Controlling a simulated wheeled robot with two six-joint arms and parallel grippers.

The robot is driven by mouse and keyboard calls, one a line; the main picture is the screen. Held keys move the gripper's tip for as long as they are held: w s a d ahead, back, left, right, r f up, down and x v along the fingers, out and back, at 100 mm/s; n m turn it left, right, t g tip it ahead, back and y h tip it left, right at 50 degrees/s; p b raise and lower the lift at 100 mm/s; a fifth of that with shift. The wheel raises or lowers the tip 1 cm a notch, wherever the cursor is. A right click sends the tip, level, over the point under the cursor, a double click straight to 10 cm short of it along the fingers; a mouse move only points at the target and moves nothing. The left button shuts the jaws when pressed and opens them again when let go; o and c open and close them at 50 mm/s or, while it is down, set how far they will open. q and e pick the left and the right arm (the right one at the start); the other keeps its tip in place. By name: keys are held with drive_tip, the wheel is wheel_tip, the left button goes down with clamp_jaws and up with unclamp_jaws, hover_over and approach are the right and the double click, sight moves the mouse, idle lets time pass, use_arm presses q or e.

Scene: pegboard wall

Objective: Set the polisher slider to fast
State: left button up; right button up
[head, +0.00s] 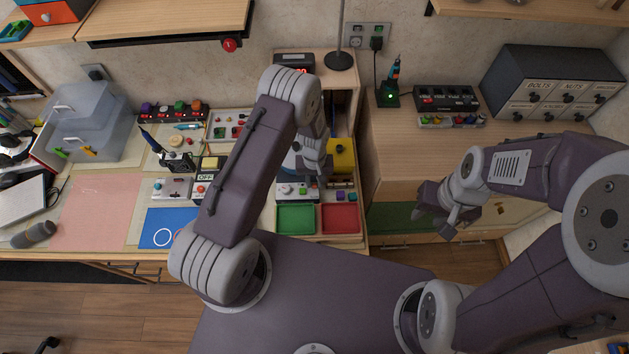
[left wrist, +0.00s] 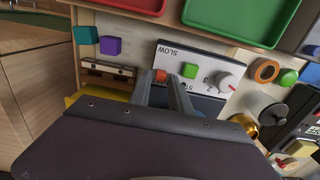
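The polisher panel (left wrist: 207,62) is a white plate with the word SLOW on it. Its small orange-red slider knob (left wrist: 160,76) shows near the SLOW end. My left gripper (left wrist: 162,84) has its two fingers a little apart, with the knob showing between the tips; I cannot tell if they touch it. In the head view my left gripper (head: 318,166) is low over the bench, just behind the panel (head: 297,190). My right gripper (head: 436,222) is apart from it, empty, its fingers seemingly spread.
A green button (left wrist: 190,70) and a white dial (left wrist: 226,81) sit beside the slider. A green tray (head: 296,219) and a red tray (head: 340,219) lie in front of the panel. Purple (left wrist: 110,45) and teal (left wrist: 86,35) blocks and a yellow box (head: 343,153) are close by.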

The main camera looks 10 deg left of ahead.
use_arm(q)
wheel_tip(320, 180, up, 9)
drive_tip(key=b, duration=0.1)
idle(0.3)
drive_tip(key=a+r+t+b, duration=0.1)
drive_tip(key=a+r+t, duration=0.15)
drive_tip(key=r, duration=0.75)
drive_tip(key=s+a+r+m+g, duration=0.1)
drive_tip(key=s+a+r+m, duration=0.1)
drive_tip(key=s, duration=1.2)
drive_tip(key=shift+s+a+m, duration=0.3)
drive_tip(key=shift+a+m, duration=0.1)
drive_tip(key=shift+m, duration=0.1)
